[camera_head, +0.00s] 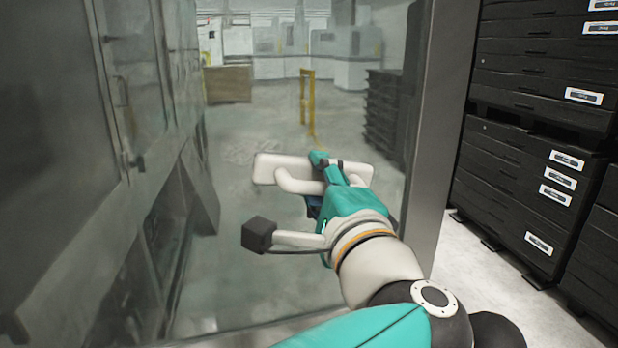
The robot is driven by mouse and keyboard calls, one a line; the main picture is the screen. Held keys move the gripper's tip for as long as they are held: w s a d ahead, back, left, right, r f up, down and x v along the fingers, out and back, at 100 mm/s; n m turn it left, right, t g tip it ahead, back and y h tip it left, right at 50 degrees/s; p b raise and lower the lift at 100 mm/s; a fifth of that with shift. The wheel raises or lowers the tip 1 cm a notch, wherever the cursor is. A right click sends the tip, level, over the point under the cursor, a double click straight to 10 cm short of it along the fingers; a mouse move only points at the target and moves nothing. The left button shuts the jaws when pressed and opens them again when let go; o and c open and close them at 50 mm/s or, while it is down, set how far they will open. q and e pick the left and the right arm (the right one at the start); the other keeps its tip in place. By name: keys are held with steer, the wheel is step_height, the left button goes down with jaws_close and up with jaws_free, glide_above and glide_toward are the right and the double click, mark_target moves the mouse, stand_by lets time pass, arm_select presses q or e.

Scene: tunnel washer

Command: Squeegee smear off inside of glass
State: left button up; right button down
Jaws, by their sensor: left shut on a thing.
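A large glass pane (235,285) fills the middle of the view, with the hall showing through it. My left gripper (328,172) is in front of the pane, its teal fingers shut on a white tool, probably the squeegee (270,168). The tool has a wide flat white head and a bent handle, and lies nearly level. I cannot tell whether its head touches the glass. A faint whitish scribbled patch (250,152), possibly the smear, shows just left of and above the tool. My right gripper is out of view.
A grey metal post (444,140) borders the glass on the right. Black drawer cabinets (540,150) with white labels stand beyond it. Grey machine panels (60,130) with a door handle line the left. A yellow stand (309,100) shows through the glass.

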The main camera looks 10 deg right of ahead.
mark_target(257, 164)
arm_select(q)
steer(key=shift+a+r+b, duration=0.3)
steer(key=shift+a+r, duration=0.25)
steer(key=shift+a, duration=0.15)
steer(key=shift+s+a+r+b, duration=0.1)
steer(key=shift+s+a+b, duration=0.1)
steer(key=shift+a+b, duration=1.15)
steer(key=shift+a, duration=1)
steer(key=shift+s+a+b, duration=0.1)
steer(key=shift+a+b, duration=0.3)
steer(key=shift+a, duration=0.45)
steer(key=shift+s+a+b, duration=0.1)
steer(key=shift+a+b, duration=0.55)
steer(key=shift+a, duration=1.1)
steer(key=shift+a+r, duration=0.1)
steer(key=shift+s+r+p, duration=0.1)
steer(key=shift+r+p, duration=0.25)
steer(key=shift+r, duration=0.3)
steer(key=shift+w+d+p, duration=0.2)
steer(key=shift+d+p, duration=0.2)
steer(key=shift+d, duration=1.6)
steer(key=shift+w+d+p, duration=0.15)
steer(key=shift+d+p, duration=0.55)
steer(key=shift+d, duration=1.2)
steer(key=shift+w+d+p, duration=0.15)
steer(key=shift+d+p, duration=0.55)
steer(key=shift+d, duration=1.2)
